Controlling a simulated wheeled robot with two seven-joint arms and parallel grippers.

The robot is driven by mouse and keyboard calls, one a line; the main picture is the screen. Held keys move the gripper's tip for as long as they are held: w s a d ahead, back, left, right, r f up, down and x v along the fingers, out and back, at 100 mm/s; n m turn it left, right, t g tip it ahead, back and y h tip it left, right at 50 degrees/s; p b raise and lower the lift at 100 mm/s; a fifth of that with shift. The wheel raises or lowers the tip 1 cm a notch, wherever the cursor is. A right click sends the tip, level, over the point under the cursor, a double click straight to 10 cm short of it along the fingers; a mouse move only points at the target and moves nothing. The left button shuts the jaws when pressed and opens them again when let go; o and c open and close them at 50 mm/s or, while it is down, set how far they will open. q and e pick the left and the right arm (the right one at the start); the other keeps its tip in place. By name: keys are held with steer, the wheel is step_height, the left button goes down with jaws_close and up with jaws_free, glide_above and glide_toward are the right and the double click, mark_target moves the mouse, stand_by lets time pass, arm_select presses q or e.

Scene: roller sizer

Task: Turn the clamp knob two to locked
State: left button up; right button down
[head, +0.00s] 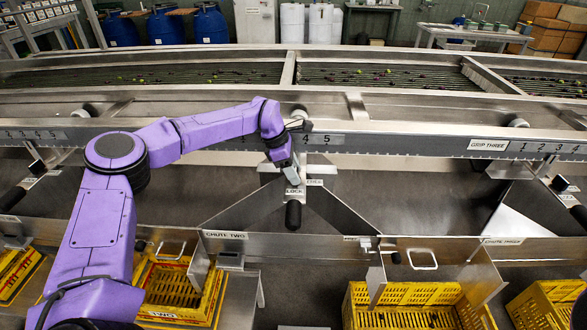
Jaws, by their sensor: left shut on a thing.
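My left gripper (291,174) reaches down from the rail in the middle of the head view. It is shut at the spot of clamp knob two, above the LOCK label (294,192). The knob itself is hidden behind the fingers, so its turn cannot be read. A second, partly covered label (314,182) sits just right of the fingers. A black handle (293,214) sticks out below the LOCK label, apart from the fingers. The CHUTE TWO label (225,235) is on the chute edge to the lower left. My right gripper is not in view.
A numbered steel rail (400,143) runs across behind the gripper. Similar black knobs show at left (37,168) and right (559,183). Sloping chute plates (345,215) flank the black handle. Yellow crates (405,300) stand below the chutes.

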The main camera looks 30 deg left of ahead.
arm_select(q)
steer(key=shift+r, duration=0.15)
steer(key=o, duration=1.1)
steer(key=shift+c, duration=0.2)
steer(key=b+v, duration=0.1)
steer(key=v, duration=0.9)
steer(key=shift+r, duration=0.2)
